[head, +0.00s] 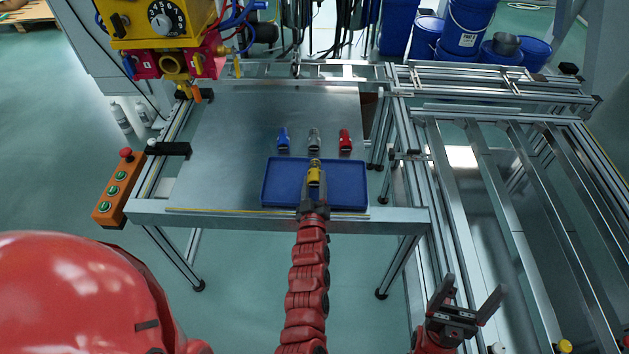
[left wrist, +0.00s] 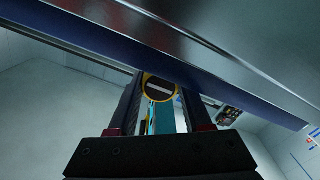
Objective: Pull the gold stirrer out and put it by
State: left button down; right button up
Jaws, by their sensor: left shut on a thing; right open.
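The gold stirrer (head: 314,176) shows as a short yellow piece with a grey top, over the blue tray (head: 280,184). My left gripper (head: 314,189) is shut on it, with one finger on each side. In the left wrist view the stirrer (left wrist: 158,87) shows as a round yellow end with a pale bar, between the fingers. I cannot tell whether it touches the tray. My right gripper (head: 473,287) is open and empty, at the lower right, away from the table.
Behind the tray on the metal table (head: 230,140) stand a blue piece (head: 283,139), a grey piece (head: 314,139) and a red piece (head: 345,140), in a row. The table's left part is clear. An orange button box (head: 117,189) is at the left edge.

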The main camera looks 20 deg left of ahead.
pick_arm(q)
jog(key=shift+c, duration=1.3)
grip_release()
jog(key=shift+s, duration=0.1)
jog(key=shift+s+d+f, duration=0.1)
jog(key=shift+s+d, duration=0.1)
jog(key=shift+s, duration=0.15)
jog(key=v, duration=1.6)
jog(key=shift+s+r, duration=0.2)
jog(key=shift+s, duration=0.05)
